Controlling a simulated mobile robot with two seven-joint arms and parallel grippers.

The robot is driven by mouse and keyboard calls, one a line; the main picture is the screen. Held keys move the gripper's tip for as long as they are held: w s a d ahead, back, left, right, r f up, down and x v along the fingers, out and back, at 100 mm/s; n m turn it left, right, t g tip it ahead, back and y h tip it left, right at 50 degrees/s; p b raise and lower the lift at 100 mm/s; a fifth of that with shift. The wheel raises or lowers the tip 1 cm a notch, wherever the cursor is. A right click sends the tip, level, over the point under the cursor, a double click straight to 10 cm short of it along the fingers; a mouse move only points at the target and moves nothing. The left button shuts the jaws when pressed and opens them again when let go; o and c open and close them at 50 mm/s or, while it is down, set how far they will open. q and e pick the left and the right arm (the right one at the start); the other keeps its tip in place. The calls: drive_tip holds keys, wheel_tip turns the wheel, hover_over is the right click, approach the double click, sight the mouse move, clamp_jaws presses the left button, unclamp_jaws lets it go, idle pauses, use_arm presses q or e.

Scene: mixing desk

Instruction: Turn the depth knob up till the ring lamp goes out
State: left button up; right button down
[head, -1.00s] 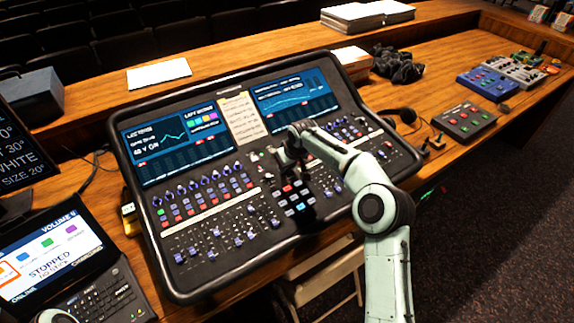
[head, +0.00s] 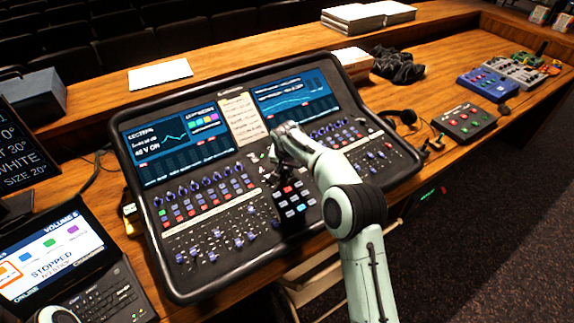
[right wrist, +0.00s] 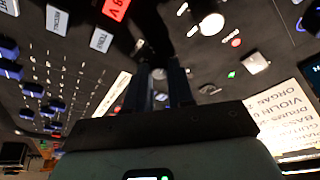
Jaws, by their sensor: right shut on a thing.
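The mixing desk (head: 160,275) is a large black console with rows of knobs, faders and buttons. My right gripper (head: 271,170) is down at the middle of its panel, below the pale list label. In the right wrist view its two dark fingers (right wrist: 160,68) are close together, shut on a small dark knob at the panel. The fingers and shadow hide most of that knob, and its lettering does not show. I cannot make out a ring lamp around it. A silver knob (right wrist: 212,24) stands beside the fingertips, apart from them. My left gripper is out of view.
Small lights, one green (right wrist: 231,74) and one red (right wrist: 236,42), show near the fingers. A small button box (head: 464,122) is to the right.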

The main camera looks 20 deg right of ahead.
drive_tip(key=shift+m+g+h+p, duration=0.3)
drive_tip(key=shift+m+p, duration=0.05)
drive_tip(key=shift+m, duration=1.05)
drive_tip(key=c, duration=1)
unclamp_jaws()
drive_tip(key=v, duration=1.3)
drive_tip(key=shift+a+r, duration=0.1)
